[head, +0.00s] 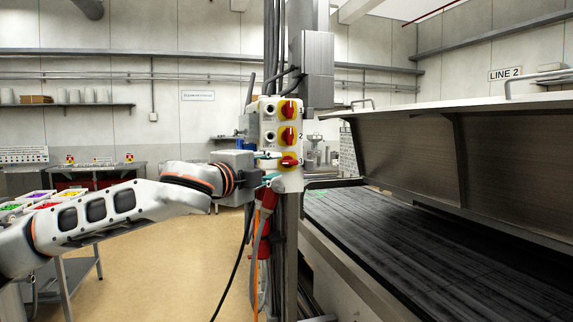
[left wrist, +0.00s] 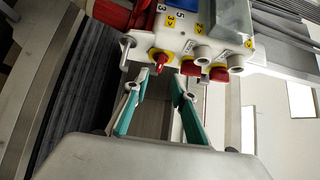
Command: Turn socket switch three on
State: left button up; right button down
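The white socket panel (head: 268,132) is mounted on a grey post and carries three red rotary switches on yellow plates, one above another. The lowest switch (head: 289,161), which I take as switch three, is level with my left gripper (head: 271,168). In the left wrist view this switch (left wrist: 160,58) lies just beyond the gap between the green-padded fingertips of the left gripper (left wrist: 157,87). The fingers are apart and empty, and I see no clear contact with the knob. The middle switch (head: 288,136) and top switch (head: 288,110) are above. My right gripper is not in view.
A red plug (head: 268,198) and hanging cables are below the panel. The dryer hood (head: 400,155) and its dark belt (head: 400,225) are close on the right. A table with coloured bins (head: 42,205) is at left. Floor between is clear.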

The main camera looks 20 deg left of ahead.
aim_at(287, 163)
pick_arm(q)
jog(key=w, duration=0.3)
jog(key=w+d+p, duration=0.1)
jog(key=w, duration=0.2)
jog(key=shift+d, duration=0.15)
jog(key=shift+w+d+p, duration=0.1)
jog(key=shift+w+p, duration=0.2)
jog(key=shift+w, duration=0.4)
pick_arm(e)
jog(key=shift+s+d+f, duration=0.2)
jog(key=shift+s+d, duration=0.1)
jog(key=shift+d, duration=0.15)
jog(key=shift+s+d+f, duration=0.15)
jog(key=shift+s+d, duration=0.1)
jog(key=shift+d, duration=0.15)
pick_arm(q)
grip_shut()
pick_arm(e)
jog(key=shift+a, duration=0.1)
